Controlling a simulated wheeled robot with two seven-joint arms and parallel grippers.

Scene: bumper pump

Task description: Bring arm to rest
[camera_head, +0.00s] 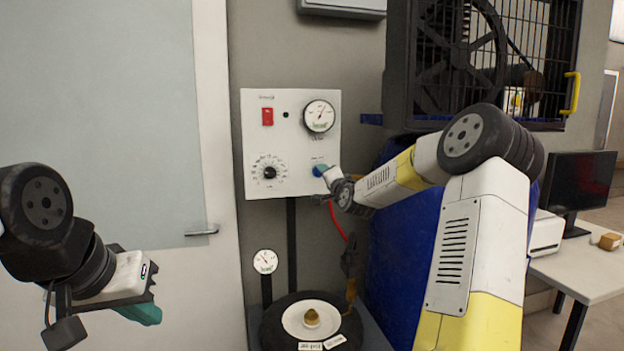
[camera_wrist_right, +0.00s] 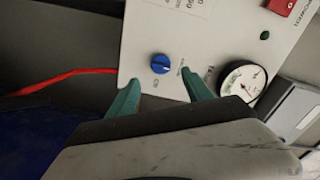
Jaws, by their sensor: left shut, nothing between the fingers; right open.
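My right gripper (camera_head: 328,172) is raised in front of the white control panel (camera_head: 255,130). In the right wrist view, its two teal fingers (camera_wrist_right: 160,88) are spread apart with nothing between them. A blue knob (camera_wrist_right: 160,63) on the panel lies just ahead of the gap between the fingertips; I cannot tell any contact. The knob also shows in the head view (camera_head: 317,171), partly hidden by the gripper. My left gripper (camera_head: 145,313) is at the lower left, shut and empty, in front of the door and away from the panel.
The panel carries a red switch (camera_head: 267,116), a black dial (camera_head: 269,172) and a gauge (camera_head: 319,116). Below stands a round black base with a white plate (camera_head: 292,320) and a small gauge (camera_head: 265,261). A caged machine (camera_head: 425,70) is above my right arm; a desk (camera_head: 570,268) is right.

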